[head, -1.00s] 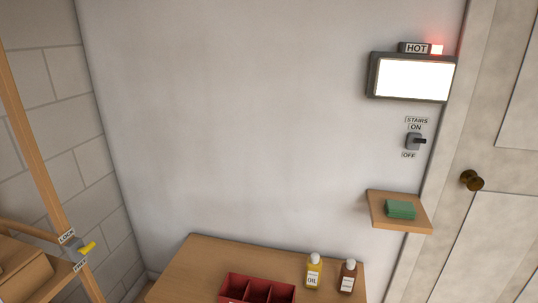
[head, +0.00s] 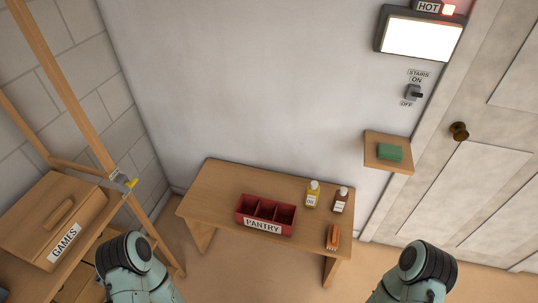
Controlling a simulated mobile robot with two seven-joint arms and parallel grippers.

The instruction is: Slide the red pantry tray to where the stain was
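No stain shows on the visible tabletop. My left arm and my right arm come in at the bottom of the head view, in front of the table on either side. Neither gripper's fingers are in view.
A yellow OIL bottle (head: 312,194), a brown bottle (head: 341,199) and an orange-handled item (head: 333,236) stand or lie right of the tray. A green sponge (head: 390,152) is on a wall shelf (head: 377,165). The table's left part is clear. A GAMES box (head: 55,220) sits on the left rack.

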